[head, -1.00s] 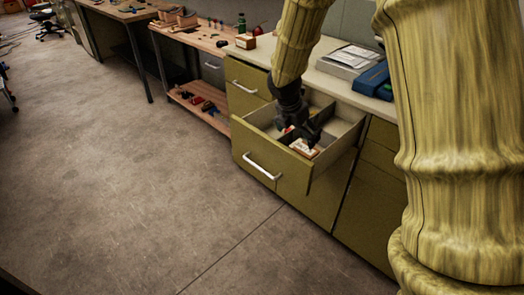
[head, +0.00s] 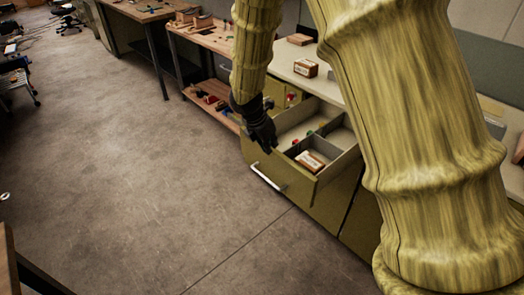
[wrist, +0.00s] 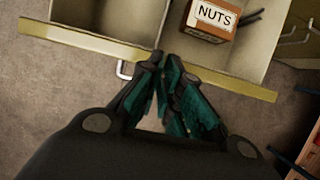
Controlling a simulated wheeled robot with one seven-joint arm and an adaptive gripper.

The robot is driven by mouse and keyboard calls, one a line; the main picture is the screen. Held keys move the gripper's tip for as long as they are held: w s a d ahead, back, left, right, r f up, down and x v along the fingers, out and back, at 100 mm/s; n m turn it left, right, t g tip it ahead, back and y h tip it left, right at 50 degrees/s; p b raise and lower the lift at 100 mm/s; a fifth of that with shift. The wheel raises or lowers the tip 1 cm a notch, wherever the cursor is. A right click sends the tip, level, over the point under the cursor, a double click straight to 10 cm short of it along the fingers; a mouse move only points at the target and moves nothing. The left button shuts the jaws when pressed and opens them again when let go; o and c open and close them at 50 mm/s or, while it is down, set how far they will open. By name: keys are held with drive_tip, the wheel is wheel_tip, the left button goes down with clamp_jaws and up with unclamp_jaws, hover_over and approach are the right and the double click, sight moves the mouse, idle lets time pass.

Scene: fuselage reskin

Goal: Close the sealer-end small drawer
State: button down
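An olive drawer (head: 296,184) with grey compartments stands pulled out from the cabinet in the head view. Its pale bar handle (head: 268,177) is on the front face. The handle also shows in the wrist view (wrist: 123,70), left of my fingertips. My gripper (head: 264,141) is at the drawer's front, by the left part of its top edge. In the wrist view my gripper (wrist: 165,60) has its fingertips close together, with nothing seen between them, at the drawer's front edge (wrist: 95,43). I cannot tell whether they touch it.
A box marked NUTS (wrist: 211,18) lies in a drawer compartment; it shows in the head view too (head: 310,160). Another small box (head: 306,68) sits on the pale countertop. A wooden workbench (head: 212,38) stands beyond the cabinet. The floor (head: 140,180) in front is clear.

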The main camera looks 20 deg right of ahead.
drive_tip(key=p, duration=0.3)
approach(256, 171)
drive_tip(key=d+f+p, duration=0.1)
drive_tip(key=w+d+f+p, duration=0.1)
drive_tip(key=f, duration=0.1)
drive_tip(key=d+f+p, duration=0.1)
drive_tip(key=shift+w+d+f, duration=0.2)
drive_tip(key=shift+w+f, duration=0.05)
drive_tip(key=shift+w+d, duration=0.2)
drive_tip(key=shift+d, duration=0.5)
drive_tip(key=w+d, duration=0.4)
drive_tip(key=d, duration=0.6)
drive_tip(key=w+d+p, duration=0.1)
drive_tip(key=w+d, duration=0.3)
drive_tip(key=d, duration=0.6)
drive_tip(key=w+d+p, duration=0.1)
drive_tip(key=w+d, duration=0.4)
drive_tip(key=d, duration=0.6)
drive_tip(key=shift+f, duration=0.1)
drive_tip(key=shift+w+d, duration=0.15)
drive_tip(key=shift+d, duration=0.2)
drive_tip(key=shift+w+d+r, duration=0.1)
drive_tip(key=shift+d+r, duration=0.05)
drive_tip(key=shift+r, duration=0.05)
